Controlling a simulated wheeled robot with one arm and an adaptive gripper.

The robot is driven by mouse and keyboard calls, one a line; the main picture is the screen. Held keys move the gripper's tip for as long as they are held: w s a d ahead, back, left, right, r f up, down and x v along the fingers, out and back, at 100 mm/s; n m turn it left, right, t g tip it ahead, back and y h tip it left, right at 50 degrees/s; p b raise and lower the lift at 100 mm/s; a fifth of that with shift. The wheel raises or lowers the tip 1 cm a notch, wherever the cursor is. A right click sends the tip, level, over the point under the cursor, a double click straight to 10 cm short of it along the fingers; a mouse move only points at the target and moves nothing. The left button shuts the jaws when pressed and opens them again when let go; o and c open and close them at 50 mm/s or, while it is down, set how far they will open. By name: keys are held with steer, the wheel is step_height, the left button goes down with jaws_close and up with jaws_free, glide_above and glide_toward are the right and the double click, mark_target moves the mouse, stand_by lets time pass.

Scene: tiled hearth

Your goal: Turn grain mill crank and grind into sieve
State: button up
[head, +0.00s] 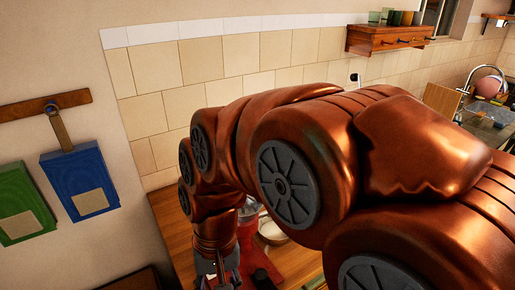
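My copper-coloured arm fills the middle and right of the head view and bends down to the wooden counter (168,226). My gripper (222,280) is at the bottom edge, partly cut off, pointing down; its finger opening cannot be made out. Right beside it is a red object (249,243) with a pale, clear-looking top, perhaps the grain mill, mostly hidden by my arm. A pale round bowl or sieve (272,232) shows just right of it, partly covered. No crank can be made out. Whether my gripper touches anything is unclear.
A small dark object (262,279) lies on a red surface at the bottom. A green (24,207) and a blue hanging item (80,181) are on the left wall. A wooden shelf (388,40) holds several cups. A sink tap (487,72) is far right.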

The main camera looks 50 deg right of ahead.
steer(key=w+d+r+m+t+p, duration=0.1)
steer(key=w+d+r+m+t, duration=0.1)
steer(key=d+r+m, duration=0.3)
steer(key=w+d+r+m+t+y+p, duration=0.1)
steer(key=w+d+r+m+t, duration=0.2)
steer(key=d+m, duration=0.5)
steer(key=w+d+r+m+t+y+p, duration=0.1)
steer(key=w+d+r+m, duration=0.3)
steer(key=m, duration=0.6)
steer(key=shift+w+d+r+t, duration=0.2)
steer(key=shift+d+r+t, duration=0.25)
steer(key=shift+d+r, duration=0.35)
steer(key=shift+w+d+r+t, duration=0.15)
steer(key=shift+d+r+t, duration=0.35)
steer(key=shift+d, duration=0.5)
steer(key=shift+s+d+r+m, duration=0.1)
steer(key=shift+d+r+m, duration=0.25)
steer(key=shift+d+m, duration=0.2)
steer(key=shift+f, duration=2.5)
steer(key=shift+f+b, duration=1.05)
steer(key=shift+f, duration=0.7)
steer(key=shift+f, duration=0.2)
